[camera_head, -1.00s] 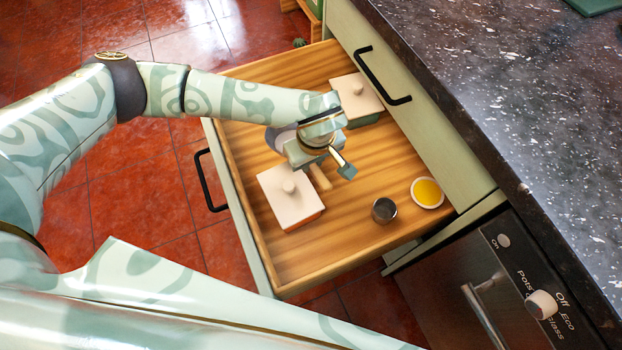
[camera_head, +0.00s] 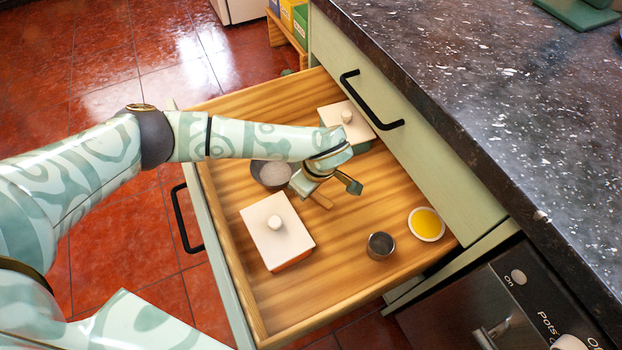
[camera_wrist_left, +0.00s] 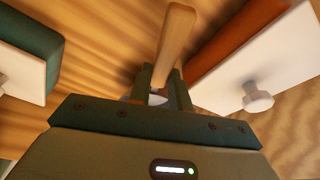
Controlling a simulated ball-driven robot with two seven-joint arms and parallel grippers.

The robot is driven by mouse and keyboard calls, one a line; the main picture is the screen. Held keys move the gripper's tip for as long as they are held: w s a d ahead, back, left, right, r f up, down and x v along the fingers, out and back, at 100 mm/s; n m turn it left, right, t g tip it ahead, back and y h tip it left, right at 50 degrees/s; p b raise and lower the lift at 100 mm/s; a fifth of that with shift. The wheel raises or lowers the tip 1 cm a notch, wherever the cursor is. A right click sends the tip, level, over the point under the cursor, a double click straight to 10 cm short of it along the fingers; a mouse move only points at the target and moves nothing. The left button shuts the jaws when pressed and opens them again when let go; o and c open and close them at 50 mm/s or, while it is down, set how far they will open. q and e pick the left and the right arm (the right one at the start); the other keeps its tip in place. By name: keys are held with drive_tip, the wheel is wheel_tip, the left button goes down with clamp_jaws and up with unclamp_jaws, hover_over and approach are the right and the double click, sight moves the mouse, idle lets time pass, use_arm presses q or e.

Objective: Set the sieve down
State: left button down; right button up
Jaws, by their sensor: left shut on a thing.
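The sieve (camera_head: 272,173) has a dark round rim with pale mesh and a short wooden handle. It is inside the open wooden drawer (camera_head: 345,235), between two lidded boxes. My left gripper (camera_head: 312,189) is shut on the sieve, at its handle. In the left wrist view the wooden handle (camera_wrist_left: 174,45) sticks out between the fingers (camera_wrist_left: 158,92), and the bowl is mostly hidden. I cannot tell whether the sieve touches the drawer floor. My right gripper is not in view.
A white-lidded box (camera_head: 278,232) is nearest the front, another white-lidded box (camera_head: 346,125) at the back. A metal cup (camera_head: 380,245) and a yellow-filled dish (camera_head: 426,224) stand to the right. Bare drawer floor lies between them and the gripper. The dark counter (camera_head: 490,100) borders the right.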

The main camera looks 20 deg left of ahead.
use_arm(q)
drive_tip(key=shift+f, duration=0.45)
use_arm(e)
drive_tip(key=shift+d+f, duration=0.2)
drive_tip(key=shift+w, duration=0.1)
use_arm(q)
drive_tip(key=shift+f+b, duration=0.35)
drive_tip(key=shift+f, duration=0.15)
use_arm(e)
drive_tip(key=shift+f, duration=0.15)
use_arm(q)
drive_tip(key=c, duration=1.2)
unclamp_jaws()
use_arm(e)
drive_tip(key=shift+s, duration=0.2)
use_arm(q)
drive_tip(key=shift+r, duration=0.2)
drive_tip(key=p+v, duration=0.8)
drive_tip(key=v, duration=0.8)
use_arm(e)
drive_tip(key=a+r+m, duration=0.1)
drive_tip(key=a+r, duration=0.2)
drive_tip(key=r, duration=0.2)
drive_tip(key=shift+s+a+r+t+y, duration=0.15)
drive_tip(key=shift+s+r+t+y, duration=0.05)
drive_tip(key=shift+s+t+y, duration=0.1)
